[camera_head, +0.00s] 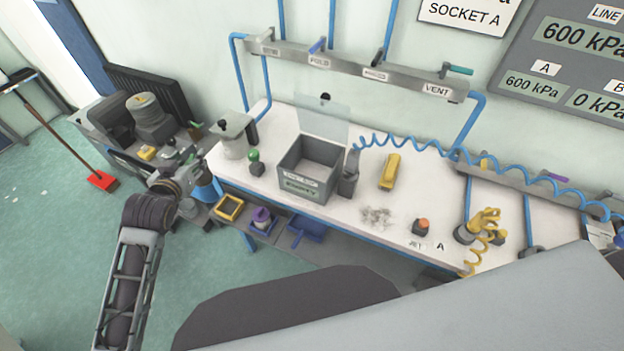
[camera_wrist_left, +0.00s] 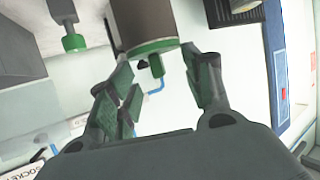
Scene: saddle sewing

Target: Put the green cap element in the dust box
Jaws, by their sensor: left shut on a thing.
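My left gripper (camera_head: 188,168) is by the left end of the white workbench, over the gap beside the side stand. In the left wrist view its two fingers (camera_wrist_left: 160,82) are closed around the green-rimmed end of a dark cylinder, the green cap element (camera_wrist_left: 145,22). A small green nub sticks out of that end between the fingers. The far end of the element is cut off by the picture. The dust box, a grey open-topped box (camera_head: 305,187) with a label on its front, stands on the bench to the right of the gripper. My right gripper is not in view.
A small green-topped part (camera_head: 254,157) and a pale canister (camera_head: 233,140) stand left of the box. A dark holder (camera_head: 348,178), a yellow block (camera_head: 390,172) and pale scraps (camera_head: 376,217) lie to its right. A blue coiled hose (camera_head: 420,145) hangs behind.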

